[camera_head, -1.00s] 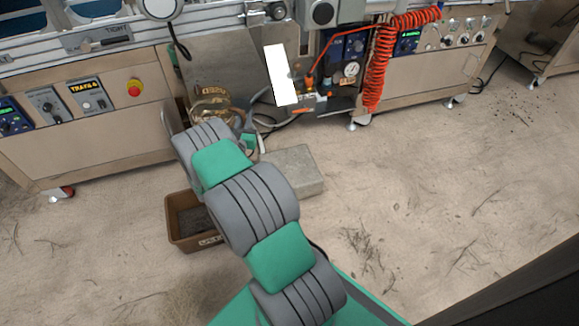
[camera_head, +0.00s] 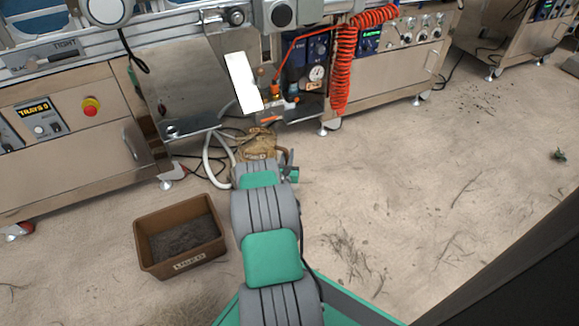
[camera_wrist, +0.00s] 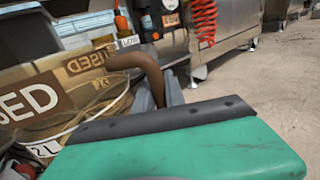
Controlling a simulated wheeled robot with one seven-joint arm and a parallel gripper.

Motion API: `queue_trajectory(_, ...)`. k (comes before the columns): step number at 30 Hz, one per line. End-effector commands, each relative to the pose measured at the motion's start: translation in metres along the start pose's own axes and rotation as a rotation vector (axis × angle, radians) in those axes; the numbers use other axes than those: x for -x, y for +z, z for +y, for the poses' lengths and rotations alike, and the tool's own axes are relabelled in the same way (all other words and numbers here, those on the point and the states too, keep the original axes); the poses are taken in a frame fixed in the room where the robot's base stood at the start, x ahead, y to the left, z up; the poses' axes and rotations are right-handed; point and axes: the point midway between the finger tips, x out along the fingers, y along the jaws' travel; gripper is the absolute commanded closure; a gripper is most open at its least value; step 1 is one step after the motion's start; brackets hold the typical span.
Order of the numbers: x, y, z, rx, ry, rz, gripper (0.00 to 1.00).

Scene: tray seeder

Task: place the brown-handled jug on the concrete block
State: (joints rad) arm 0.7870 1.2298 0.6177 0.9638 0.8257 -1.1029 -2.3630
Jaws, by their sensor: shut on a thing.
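The brown-handled jug (camera_head: 258,143) is tan, with its upper part showing beyond my arm in the head view. In the wrist view its labelled body (camera_wrist: 35,104) fills the left side, and its brown handle (camera_wrist: 125,61) arches to the grey fingers. My gripper (camera_wrist: 162,93) is shut on the handle. In the head view the gripper is mostly hidden behind my arm. The concrete block is not visible now; my arm covers the floor where it could be. I cannot tell how high the jug's base is.
A brown bin (camera_head: 148,249) with dark contents stands on the floor left of my arm. The steel seeder machine (camera_head: 185,85) runs along the back, with a hose (camera_head: 208,160) hanging near the jug and a red coiled hose (camera_head: 343,70). The sandy floor to the right is open.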

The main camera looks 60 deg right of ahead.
Motion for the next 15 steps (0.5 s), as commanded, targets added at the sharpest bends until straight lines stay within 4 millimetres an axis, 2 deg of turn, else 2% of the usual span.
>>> queue_trajectory(4, -0.007, -0.014, -0.009, -0.002, -0.002, -0.002, 1.00)
queue_trajectory(8, -0.007, -0.041, -0.009, 0.000, 0.001, 0.000, 1.00)
queue_trajectory(15, -0.007, -0.041, -0.009, -0.001, 0.001, -0.002, 1.00)
